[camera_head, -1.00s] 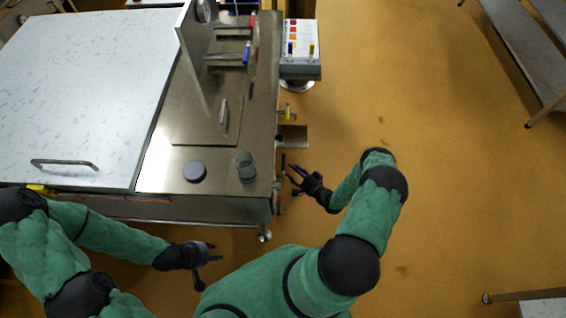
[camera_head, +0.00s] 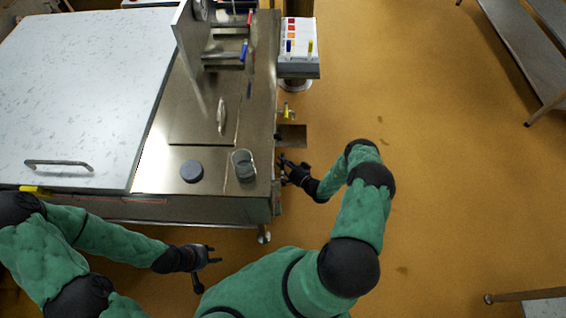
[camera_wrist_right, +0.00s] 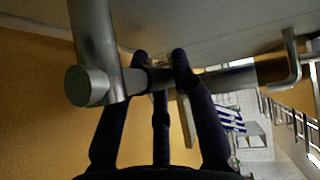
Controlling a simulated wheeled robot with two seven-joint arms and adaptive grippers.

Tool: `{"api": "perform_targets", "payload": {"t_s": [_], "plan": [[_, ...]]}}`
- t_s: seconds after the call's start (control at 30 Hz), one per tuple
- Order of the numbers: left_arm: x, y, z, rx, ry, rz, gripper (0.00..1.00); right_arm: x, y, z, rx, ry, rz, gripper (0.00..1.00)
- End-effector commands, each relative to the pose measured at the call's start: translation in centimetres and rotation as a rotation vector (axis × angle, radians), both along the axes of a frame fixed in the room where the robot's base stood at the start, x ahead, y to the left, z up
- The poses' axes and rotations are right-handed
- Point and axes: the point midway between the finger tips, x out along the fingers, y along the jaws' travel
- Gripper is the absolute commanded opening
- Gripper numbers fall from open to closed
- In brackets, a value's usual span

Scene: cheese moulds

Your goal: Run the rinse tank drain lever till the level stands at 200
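A steel-topped unit (camera_head: 215,207) with a large pale lid stands at the left in the head view; I cannot tell for sure that it is the rinse tank. My right gripper (camera_head: 283,160) is at its right side edge. In the right wrist view my right gripper's (camera_wrist_right: 160,55) dark fingers overlap a horizontal metal bar (camera_wrist_right: 88,86) under the unit's edge. This may be the drain lever; whether the fingers are closed on it is unclear. My left gripper (camera_head: 213,255) is open and empty in front of the unit. No level reading is legible.
A clear glass vessel (camera_head: 243,165) and a grey round cap (camera_head: 191,171) are on the steel top. A small side stand (camera_head: 298,68) with a coloured chart and a yellow-handled fitting (camera_head: 287,111) are along the right side. The floor (camera_head: 450,190) to the right is open.

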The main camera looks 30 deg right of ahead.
Motion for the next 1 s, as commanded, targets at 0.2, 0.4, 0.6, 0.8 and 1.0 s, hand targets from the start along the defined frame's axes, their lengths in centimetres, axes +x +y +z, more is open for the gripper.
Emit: {"api": "perform_targets", "payload": {"t_s": [0.2, 0.4, 0.6, 0.8, 1.0], "plan": [[0.0, 0.0, 0.0, 0.0, 0.0, 0.0, 0.37, 0.0, 0.0, 0.0, -0.003, -0.002, 0.001, 0.0], [0.0, 0.0, -0.3, 0.0, 0.0, 0.0, 0.37, 0.0, 0.0, 0.2, -0.027, -0.041, 0.0, 0.0], [0.0, 0.0, -0.8, 0.0, 0.0, 0.0, 0.37, 0.0, 0.0, 0.9, -0.088, -0.141, 0.0, 0.0], [0.0, 0.0, -1.6, 0.0, 0.0, 0.0, 0.37, -0.2, 0.1, 1.9, -0.162, -0.263, 0.0, 0.0], [0.0, 0.0, -2.3, 0.0, 0.0, 0.0, 0.37, -0.4, 0.2, 2.7, -0.228, -0.368, 0.0, 0.0]]}}
